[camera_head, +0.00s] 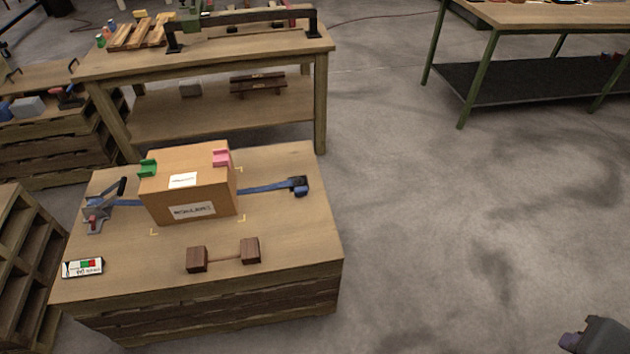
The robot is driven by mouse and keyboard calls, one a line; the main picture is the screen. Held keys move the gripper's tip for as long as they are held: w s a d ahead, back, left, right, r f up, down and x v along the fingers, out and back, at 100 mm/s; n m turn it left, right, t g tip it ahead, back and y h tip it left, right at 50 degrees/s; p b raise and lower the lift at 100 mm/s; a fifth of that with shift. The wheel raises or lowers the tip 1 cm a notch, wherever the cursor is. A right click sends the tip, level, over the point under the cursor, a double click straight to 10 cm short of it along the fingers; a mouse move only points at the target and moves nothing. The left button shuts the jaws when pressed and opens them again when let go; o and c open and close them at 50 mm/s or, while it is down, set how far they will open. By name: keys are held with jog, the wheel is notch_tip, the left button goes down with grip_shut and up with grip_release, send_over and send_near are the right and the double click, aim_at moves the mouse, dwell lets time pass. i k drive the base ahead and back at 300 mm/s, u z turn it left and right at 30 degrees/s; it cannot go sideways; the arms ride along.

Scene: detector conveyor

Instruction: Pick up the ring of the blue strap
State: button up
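The blue strap (262,189) runs across the low wooden table, left to right. Its middle is hidden by a cardboard box (165,200). Its right end meets a dark blue and black fitting (299,187). Its left part leads toward a grey lever clamp (97,211) with a dark handle. The ring is too small to make out for sure at either end. Part of my gripper (598,338) shows dark at the bottom right corner, over the floor and far from the strap. Its fingers cannot be made out.
The box carries a green corner piece (148,168) and a pink one (222,158). Two dark wooden blocks (197,259) joined by a thin bar and a small panel (82,268) lie in front. A taller bench (205,62) stands behind. The floor (440,220) at right is clear.

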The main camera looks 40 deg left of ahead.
aim_at(299, 190)
jog(key=i, duration=2.65)
jog(key=u, duration=3)
